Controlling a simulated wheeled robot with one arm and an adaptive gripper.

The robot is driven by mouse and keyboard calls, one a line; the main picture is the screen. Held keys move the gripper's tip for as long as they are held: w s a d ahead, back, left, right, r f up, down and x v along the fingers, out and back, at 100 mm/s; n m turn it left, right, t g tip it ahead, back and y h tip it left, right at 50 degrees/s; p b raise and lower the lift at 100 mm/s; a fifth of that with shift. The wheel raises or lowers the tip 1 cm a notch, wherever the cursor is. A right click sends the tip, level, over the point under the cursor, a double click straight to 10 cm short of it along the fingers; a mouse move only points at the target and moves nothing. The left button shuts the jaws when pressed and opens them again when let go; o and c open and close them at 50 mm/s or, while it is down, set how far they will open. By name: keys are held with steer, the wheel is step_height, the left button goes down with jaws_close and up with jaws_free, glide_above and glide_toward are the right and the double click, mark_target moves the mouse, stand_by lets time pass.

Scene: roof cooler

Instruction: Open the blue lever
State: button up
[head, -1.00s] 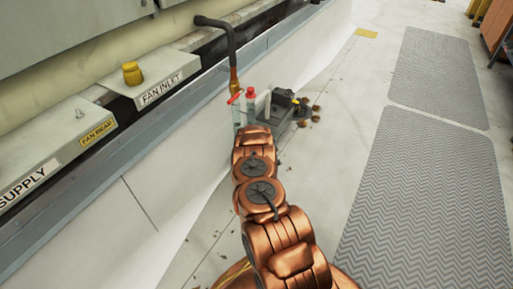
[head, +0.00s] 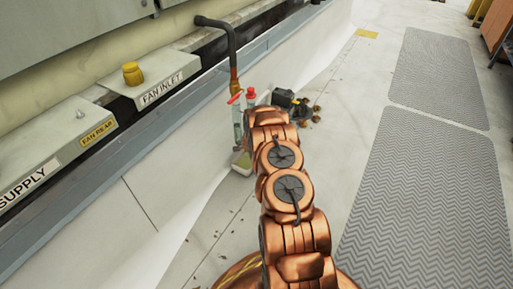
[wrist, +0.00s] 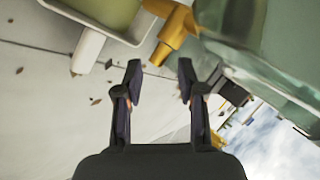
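I see no blue lever in either view. In the wrist view my gripper (wrist: 159,80) is open, with nothing between its fingertips. A yellow-orange fitting (wrist: 174,36) lies beyond the fingertips, at the top of the picture. In the head view a red handle (head: 235,97) sits beside a copper-coloured pipe end. A red-capped part (head: 251,95) stands just right of it. My arm hides the gripper and part of the area around these fittings.
A pale tray with greenish contents (head: 242,163) sits by the wall; it also shows in the wrist view (wrist: 92,46). A translucent greenish body (wrist: 285,40) is close to the right finger. Brown debris lies on the floor. Grey mats (head: 420,200) lie to the right.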

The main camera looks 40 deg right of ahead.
steer(key=v, duration=0.6)
steer(key=shift+s+r, duration=0.1)
steer(key=shift+c, duration=0.2)
